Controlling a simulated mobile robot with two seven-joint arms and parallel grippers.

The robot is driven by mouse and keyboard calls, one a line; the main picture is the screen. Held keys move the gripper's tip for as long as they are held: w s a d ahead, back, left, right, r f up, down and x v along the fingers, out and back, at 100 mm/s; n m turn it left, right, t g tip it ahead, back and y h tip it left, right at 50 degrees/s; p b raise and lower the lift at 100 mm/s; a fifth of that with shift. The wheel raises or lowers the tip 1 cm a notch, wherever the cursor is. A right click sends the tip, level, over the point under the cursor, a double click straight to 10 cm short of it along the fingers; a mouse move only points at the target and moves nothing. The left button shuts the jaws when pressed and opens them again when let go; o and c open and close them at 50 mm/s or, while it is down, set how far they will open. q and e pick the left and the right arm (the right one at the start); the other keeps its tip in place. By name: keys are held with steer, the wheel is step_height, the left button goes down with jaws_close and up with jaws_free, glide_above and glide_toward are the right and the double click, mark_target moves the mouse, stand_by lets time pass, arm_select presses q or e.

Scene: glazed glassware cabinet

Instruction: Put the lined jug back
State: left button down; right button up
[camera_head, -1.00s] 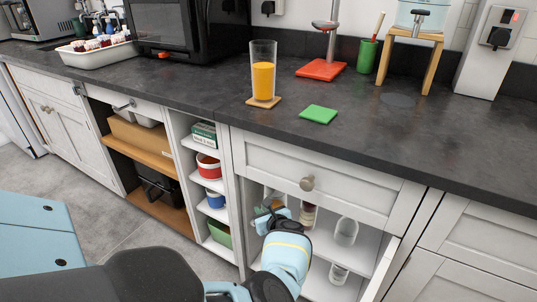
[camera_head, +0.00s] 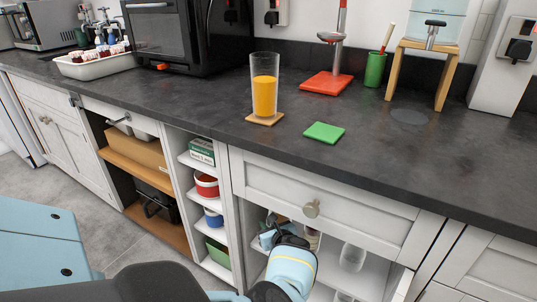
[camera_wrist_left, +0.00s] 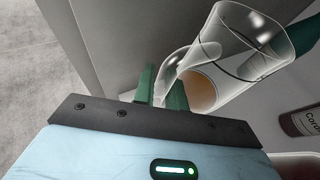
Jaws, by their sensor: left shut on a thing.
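The lined jug (camera_wrist_left: 235,50) is clear glass with a thin dark line around it. It fills the upper middle of the left wrist view, tilted in that picture. My left gripper (camera_wrist_left: 161,90) has its green fingers shut on the jug's handle side. A brownish patch shows through the jug's lower end; I cannot tell whether it is in the jug or behind it. In the head view, my left gripper (camera_head: 277,234) is inside the open cabinet below the drawer, and the jug is mostly hidden there. My right gripper is not in view.
A labelled bottle (camera_wrist_left: 304,121) stands close to the right of the jug. A clear glass (camera_head: 352,257) stands on the cabinet shelf, right of my gripper. The drawer front (camera_head: 320,195) lies just above. On the counter stands a glass of orange drink (camera_head: 264,92).

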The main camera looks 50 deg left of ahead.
arm_select(q)
steer(key=shift+a+f, duration=0.1)
steer(key=shift+f, duration=0.6)
steer(key=shift+r, duration=0.1)
steer(key=shift+f+b, duration=0.2)
steer(key=shift+b, duration=0.1)
steer(key=c, duration=1.4)
jaws_free()
steer(key=shift+c, duration=0.2)
